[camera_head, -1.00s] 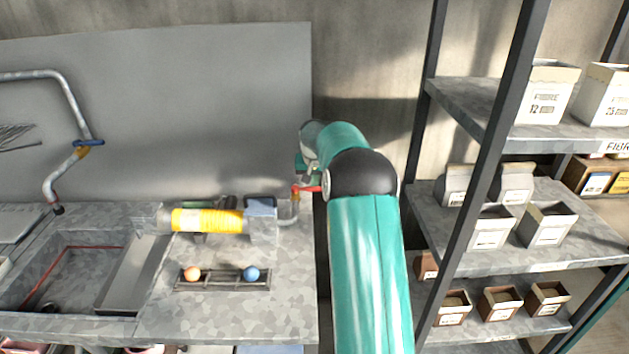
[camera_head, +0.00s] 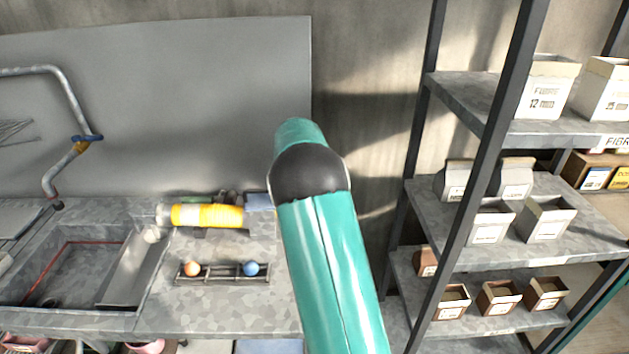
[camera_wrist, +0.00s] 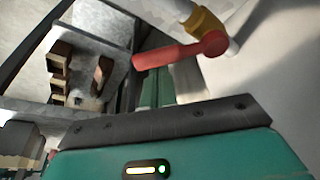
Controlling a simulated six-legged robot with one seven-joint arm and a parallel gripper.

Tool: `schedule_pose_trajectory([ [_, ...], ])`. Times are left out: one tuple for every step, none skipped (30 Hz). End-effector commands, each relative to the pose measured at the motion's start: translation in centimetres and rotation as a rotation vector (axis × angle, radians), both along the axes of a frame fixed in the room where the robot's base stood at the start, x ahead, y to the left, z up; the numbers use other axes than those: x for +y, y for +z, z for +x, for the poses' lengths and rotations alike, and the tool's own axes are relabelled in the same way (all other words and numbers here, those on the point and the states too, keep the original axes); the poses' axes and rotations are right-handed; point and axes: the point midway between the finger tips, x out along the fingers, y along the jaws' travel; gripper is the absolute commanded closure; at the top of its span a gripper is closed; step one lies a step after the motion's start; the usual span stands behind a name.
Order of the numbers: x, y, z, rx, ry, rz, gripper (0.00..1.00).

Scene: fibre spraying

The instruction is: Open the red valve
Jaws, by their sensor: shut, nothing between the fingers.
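The red valve handle (camera_wrist: 180,50) shows in the wrist view as a red lever with a rounded end, beside a yellow collar (camera_wrist: 206,20) on a pale pipe (camera_wrist: 178,9). My gripper (camera_wrist: 165,121) shows at the bottom of that view as a dark screwed plate on a teal housing. It is shut and empty; the valve handle appears beyond its edge, with a gap in the picture. I cannot tell whether any hidden part touches the handle. In the head view my teal arm covers the valve and gripper.
A yellow cylinder (camera_head: 207,216) lies on the metal bench (camera_head: 215,315) left of my arm. A small rack (camera_head: 222,281) holds an orange ball and a blue ball. A sink (camera_head: 75,275) is further left. Shelves (camera_head: 455,200) with several boxes stand at the right.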

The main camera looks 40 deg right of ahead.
Motion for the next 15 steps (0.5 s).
schedule_pose_trajectory([
  [0.4,0.0,0.0,0.001,-0.042,-0.001,1.00],
  [0.6,-0.1,-0.1,0.001,-0.070,-0.001,1.00],
  [0.8,-0.1,-0.3,0.003,-0.108,-0.002,1.00],
  [1.0,-0.1,-0.3,0.002,-0.136,-0.001,1.00],
  [1.1,-0.1,-0.4,0.002,-0.165,-0.002,1.00],
  [1.4,-0.1,-0.5,0.003,-0.203,-0.001,1.00],
  [1.6,-0.1,-0.5,0.002,-0.232,0.000,1.00],
  [1.7,-0.1,-0.6,0.001,-0.261,-0.001,1.00],
  [1.9,-0.1,-0.6,0.001,-0.298,-0.001,1.00],
  [2.1,0.0,-0.6,0.001,-0.327,-0.002,1.00],
  [2.3,-0.1,-0.7,0.001,-0.356,-0.001,1.00],
  [2.5,-0.1,-0.7,0.002,-0.394,-0.001,1.00],
  [2.7,-0.1,-0.7,0.002,-0.422,-0.001,1.00],
  [2.9,-0.1,-0.7,0.002,-0.449,-0.001,1.00],
  [3.1,-0.1,-0.7,0.001,-0.486,-0.001,1.00],
])
